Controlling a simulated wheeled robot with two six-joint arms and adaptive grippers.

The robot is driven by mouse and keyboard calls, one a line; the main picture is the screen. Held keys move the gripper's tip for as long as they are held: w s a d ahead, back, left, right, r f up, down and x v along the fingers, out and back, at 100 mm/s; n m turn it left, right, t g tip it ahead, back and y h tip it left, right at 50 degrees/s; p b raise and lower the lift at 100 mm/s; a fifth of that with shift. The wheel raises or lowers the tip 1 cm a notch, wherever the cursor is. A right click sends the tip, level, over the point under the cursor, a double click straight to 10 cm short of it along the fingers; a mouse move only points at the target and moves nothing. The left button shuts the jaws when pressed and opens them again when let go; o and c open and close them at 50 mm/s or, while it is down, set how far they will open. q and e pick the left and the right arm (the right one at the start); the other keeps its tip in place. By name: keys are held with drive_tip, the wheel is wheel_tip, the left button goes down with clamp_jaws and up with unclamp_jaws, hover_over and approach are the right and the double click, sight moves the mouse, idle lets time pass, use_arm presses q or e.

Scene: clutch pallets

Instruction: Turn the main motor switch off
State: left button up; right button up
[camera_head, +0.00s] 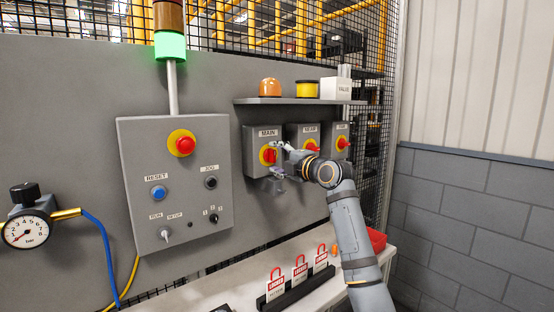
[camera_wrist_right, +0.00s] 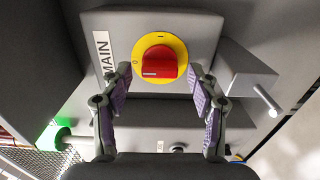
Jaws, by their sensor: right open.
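The main motor switch (camera_head: 268,155) is a red knob on a yellow disc, on a grey box labelled MAIN. In the right wrist view the red knob (camera_wrist_right: 159,64) shows close up on its yellow disc, with a 0 mark beside it. My right gripper (camera_head: 277,159) is in front of the MAIN box. In the wrist view my right gripper (camera_wrist_right: 161,80) is open, its two purple-padded fingers on either side of the knob and apart from it. My left gripper is not in view.
Two similar switch boxes (camera_head: 304,136) stand right of MAIN, partly behind my right arm. A shelf (camera_head: 285,101) above holds an orange lamp, a yellow item and a white box. A control panel (camera_head: 150,215) is left. Red padlock tags (camera_head: 299,272) stand below.

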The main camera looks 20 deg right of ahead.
drive_tip(key=v, duration=1.2)
